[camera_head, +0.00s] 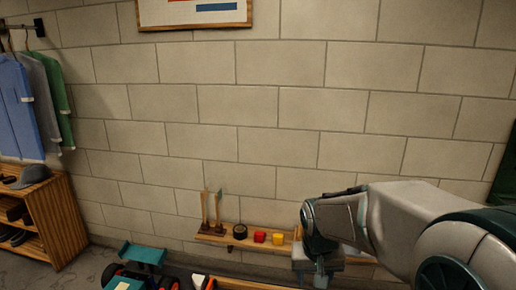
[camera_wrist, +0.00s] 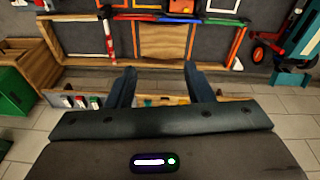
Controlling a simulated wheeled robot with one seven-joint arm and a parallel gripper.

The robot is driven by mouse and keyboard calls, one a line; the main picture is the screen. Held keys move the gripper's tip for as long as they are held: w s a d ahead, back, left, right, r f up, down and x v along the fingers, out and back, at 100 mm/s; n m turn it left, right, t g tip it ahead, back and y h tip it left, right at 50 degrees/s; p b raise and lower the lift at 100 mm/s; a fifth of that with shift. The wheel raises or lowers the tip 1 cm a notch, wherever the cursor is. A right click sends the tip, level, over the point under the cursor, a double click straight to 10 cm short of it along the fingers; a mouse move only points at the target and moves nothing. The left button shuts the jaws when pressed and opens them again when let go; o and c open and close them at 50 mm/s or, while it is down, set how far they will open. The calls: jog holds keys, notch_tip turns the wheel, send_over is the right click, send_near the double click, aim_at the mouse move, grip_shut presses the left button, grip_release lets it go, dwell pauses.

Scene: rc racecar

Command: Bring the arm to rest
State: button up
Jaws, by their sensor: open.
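My gripper (camera_wrist: 160,82) shows in the wrist view with its two dark fingers apart. It is open, and nothing is between the fingers. In the head view my arm reaches in from the right edge, and my gripper (camera_head: 318,262) hangs low in front of the wall, beside a small wooden shelf. The fingertips are hard to make out there.
A teal-and-black racecar (camera_head: 140,270) is at the bottom. A shoe rack (camera_head: 58,215) stands left. The wrist view shows a green box (camera_wrist: 14,92).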

jog(key=s+d+r+p, duration=0.1)
jog(key=s+r+p, duration=0.8)
jog(key=s+r, duration=0.5)
jog(key=shift+s+d+r+n+t+y, duration=0.15)
jog(key=shift+d+r+n+t+y, duration=0.15)
jog(key=shift+d+t, duration=0.1)
